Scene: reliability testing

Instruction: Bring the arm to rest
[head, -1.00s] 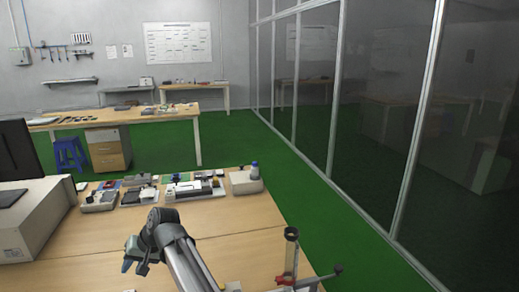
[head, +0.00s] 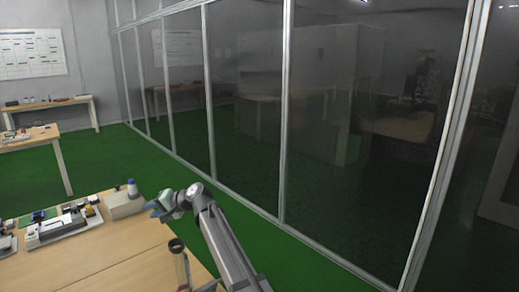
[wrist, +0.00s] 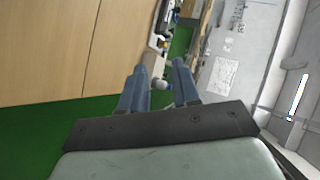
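My gripper (head: 154,209) shows in the head view at the end of my raised grey arm, near the right edge of the wooden table (head: 120,262). In the wrist view my gripper (wrist: 160,72) has its two blue fingers apart, with nothing held between them. Beyond the fingers, the tabletop (wrist: 50,50) fills the upper left and the green floor (wrist: 35,135) lies below it.
A grey box with a bottle (head: 132,187) stands at the table's far right corner. Devices on trays (head: 62,224) lie left of it. A glass wall (head: 330,130) runs along the right, past green floor.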

